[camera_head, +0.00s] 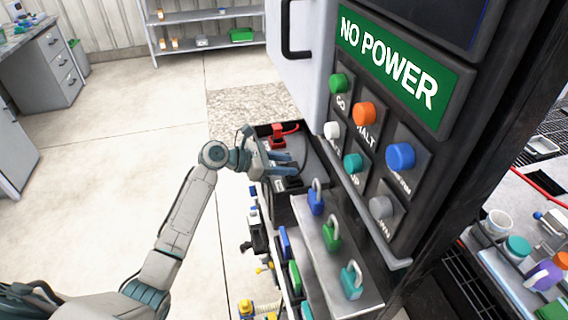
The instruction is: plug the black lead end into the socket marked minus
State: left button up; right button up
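My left gripper (284,162) reaches in from the left over a dark box beside the machine cabinet. Its two grey-blue fingers point right and look parted, with nothing visible between them. A red lead end (278,138) with a red cable stands on the box just beyond the gripper. A black block (291,184), which may be the black lead end, shows just below the fingers; I cannot tell whether they touch. The minus mark is too small to make out. My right gripper is not in view.
The cabinet has a green NO POWER sign (399,68) and several coloured knobs. Padlocks, including a blue one (316,201), stand on a grey ledge (313,237) right below the box. Shelves stand at the back. The floor (120,150) at left is clear.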

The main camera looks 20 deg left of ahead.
pick_arm(q)
jog(key=shift+o, duration=0.5)
jog(key=shift+s+a, duration=0.1)
jog(key=shift+a, duration=0.15)
jog(key=b+v, duration=0.2)
jog(key=v, duration=0.8)
jog(key=shift+r+b, duration=0.2)
jog(key=shift+b, duration=0.15)
jog(key=shift+s, duration=0.15)
